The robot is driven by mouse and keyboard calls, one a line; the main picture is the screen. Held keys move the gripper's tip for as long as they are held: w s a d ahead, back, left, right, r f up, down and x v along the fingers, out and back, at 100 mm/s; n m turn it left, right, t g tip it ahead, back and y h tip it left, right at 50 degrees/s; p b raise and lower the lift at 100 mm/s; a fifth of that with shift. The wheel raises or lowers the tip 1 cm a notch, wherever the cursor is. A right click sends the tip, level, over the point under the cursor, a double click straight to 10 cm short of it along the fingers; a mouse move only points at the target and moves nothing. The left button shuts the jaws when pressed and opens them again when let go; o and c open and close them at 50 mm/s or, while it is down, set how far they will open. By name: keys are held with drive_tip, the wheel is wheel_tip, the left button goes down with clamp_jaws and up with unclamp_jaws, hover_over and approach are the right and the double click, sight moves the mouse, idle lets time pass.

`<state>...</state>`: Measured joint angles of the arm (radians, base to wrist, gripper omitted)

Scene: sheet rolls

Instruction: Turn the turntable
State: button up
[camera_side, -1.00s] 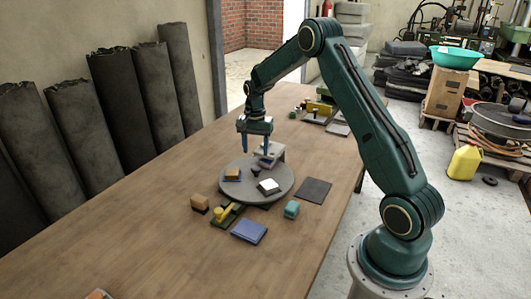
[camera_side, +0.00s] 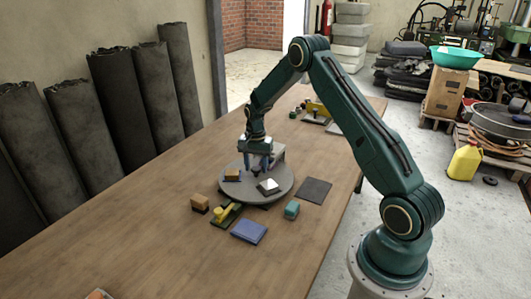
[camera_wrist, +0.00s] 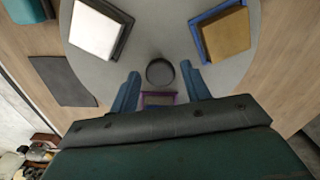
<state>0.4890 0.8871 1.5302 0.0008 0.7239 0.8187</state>
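The round grey turntable (camera_side: 247,192) lies on the wooden table; its disc also fills much of the wrist view (camera_wrist: 160,30). A dark round knob (camera_wrist: 160,73) stands at its middle. On the disc are a tan block on a blue pad (camera_side: 232,174) and a white block on a dark pad (camera_side: 268,186). My gripper (camera_side: 258,168) is low over the disc. In the wrist view its blue fingers (camera_wrist: 160,70) are apart, one on each side of the knob, with gaps showing. Their height against the knob is hard to tell.
In front of the turntable lie an orange-brown block (camera_side: 200,202), a yellow-and-green piece (camera_side: 227,215), a blue pad (camera_side: 249,230) and a teal block (camera_side: 291,209). A dark flat sheet (camera_side: 314,190) lies to the right. The near left table is mostly clear.

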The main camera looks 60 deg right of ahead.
clamp_jaws()
drive_tip(key=shift+m, duration=12.2)
